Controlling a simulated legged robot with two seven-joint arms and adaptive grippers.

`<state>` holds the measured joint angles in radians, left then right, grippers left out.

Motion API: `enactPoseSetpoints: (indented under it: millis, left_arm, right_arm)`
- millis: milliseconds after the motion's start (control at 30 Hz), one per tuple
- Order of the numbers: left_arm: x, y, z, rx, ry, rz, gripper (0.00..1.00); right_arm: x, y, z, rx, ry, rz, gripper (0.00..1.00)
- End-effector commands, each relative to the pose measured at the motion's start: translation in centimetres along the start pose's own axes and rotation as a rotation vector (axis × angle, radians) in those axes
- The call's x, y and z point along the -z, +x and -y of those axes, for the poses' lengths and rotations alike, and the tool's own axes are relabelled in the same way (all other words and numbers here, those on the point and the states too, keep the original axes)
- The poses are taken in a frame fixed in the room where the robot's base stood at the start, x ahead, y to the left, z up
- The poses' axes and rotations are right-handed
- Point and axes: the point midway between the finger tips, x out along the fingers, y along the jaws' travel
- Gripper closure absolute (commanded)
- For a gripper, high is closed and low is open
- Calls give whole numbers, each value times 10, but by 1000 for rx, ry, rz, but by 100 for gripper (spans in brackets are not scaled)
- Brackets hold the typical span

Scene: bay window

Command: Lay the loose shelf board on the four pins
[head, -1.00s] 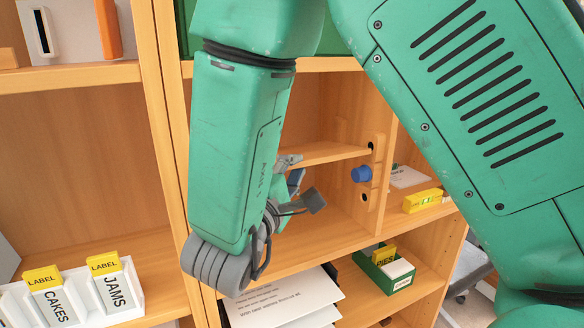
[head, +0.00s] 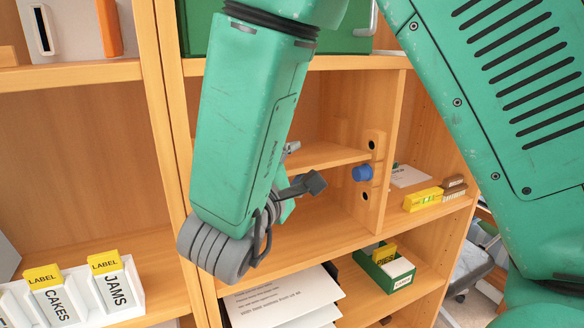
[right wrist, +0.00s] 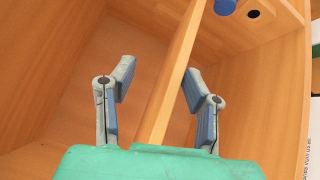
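The wooden shelf board (head: 322,156) lies across the middle bay of the bookcase, its right end by an upright strip with holes. A blue pin (head: 362,173) sticks out of that strip just below the board's end. The other pins are hidden or out of view. My right gripper (head: 300,168) is at the bay's front, partly hidden by my forearm. In the right wrist view the board (right wrist: 176,82) runs edge-on between the two fingers of my gripper (right wrist: 159,70). The fingers are open, with a clear gap left of the board and a small one at right. My left gripper is out of view.
Below, papers (head: 285,300) and a green card box (head: 384,268) stand on a lower shelf. A yellow box (head: 423,199) sits to the right. Labelled holders (head: 112,285) stand at left. A green case (head: 350,38) sits above. The bay's side walls are close.

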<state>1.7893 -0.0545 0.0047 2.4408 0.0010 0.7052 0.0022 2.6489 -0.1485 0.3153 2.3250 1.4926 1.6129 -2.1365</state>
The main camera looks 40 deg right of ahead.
Motion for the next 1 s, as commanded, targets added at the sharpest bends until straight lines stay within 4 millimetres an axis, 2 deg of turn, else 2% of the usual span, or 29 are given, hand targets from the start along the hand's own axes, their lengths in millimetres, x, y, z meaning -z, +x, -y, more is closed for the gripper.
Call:
enactPoseSetpoints:
  millis: [133,467,700,1000]
  left_arm:
    - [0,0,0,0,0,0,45]
    - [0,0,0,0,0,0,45]
    - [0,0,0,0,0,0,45]
    - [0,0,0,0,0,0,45]
  right_arm:
    - [-2,-1,-3,60,-70,-20,59]
    - [-2,-1,-5,86,-101,-27,59]
    - [-7,-3,-10,209,-247,-67,59]
    - [-6,-3,-10,222,-270,-72,59]
